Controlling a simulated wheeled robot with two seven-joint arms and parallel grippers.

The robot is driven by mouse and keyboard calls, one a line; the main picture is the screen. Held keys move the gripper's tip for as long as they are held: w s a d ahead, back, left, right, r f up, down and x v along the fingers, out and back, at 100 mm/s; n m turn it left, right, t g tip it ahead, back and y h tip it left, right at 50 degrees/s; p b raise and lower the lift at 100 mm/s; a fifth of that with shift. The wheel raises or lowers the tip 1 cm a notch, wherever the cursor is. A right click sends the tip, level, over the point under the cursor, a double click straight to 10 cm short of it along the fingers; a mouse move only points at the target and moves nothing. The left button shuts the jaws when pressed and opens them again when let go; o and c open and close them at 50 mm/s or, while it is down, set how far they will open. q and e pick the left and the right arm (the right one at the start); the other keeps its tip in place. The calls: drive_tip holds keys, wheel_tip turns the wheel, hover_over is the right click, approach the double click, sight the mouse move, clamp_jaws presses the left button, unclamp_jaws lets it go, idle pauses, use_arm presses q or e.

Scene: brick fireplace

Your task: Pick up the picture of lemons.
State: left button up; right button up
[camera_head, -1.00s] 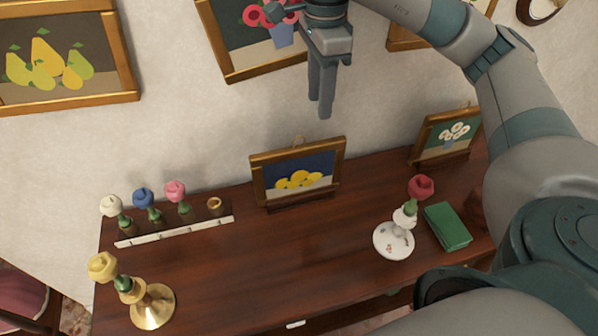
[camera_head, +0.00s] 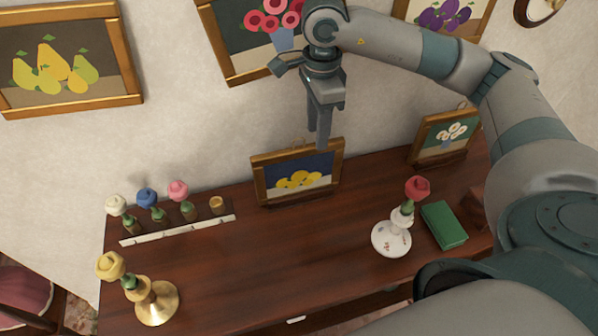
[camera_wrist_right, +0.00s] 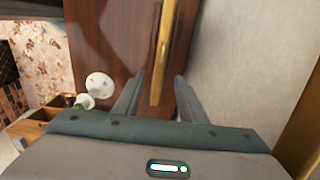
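The picture of lemons (camera_head: 265,183), yellow fruit on dark blue in a gold-brown frame, stands tilted back on the dark wooden table near the wall. My right gripper (camera_head: 322,142) is at the top edge of its frame, right of the middle, and hides a small part of it. In the right wrist view the frame shows edge-on (camera_wrist_right: 163,50) between the two fingers (camera_wrist_right: 157,92). The fingers are open, with gaps visible on both sides. My left gripper is not in view.
On the table (camera_head: 270,250) are a rack (camera_head: 178,230) with several flower-like pieces, a gold candlestick (camera_head: 156,302), a white candlestick (camera_head: 391,238), a green book (camera_head: 444,225) and a small white-flower picture (camera_head: 440,137). Framed pictures, including pears (camera_head: 62,65), hang on the wall. The table's middle is clear.

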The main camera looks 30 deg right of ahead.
sight(299, 169)
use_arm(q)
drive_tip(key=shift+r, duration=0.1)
use_arm(e)
drive_tip(key=shift+f, duration=0.1)
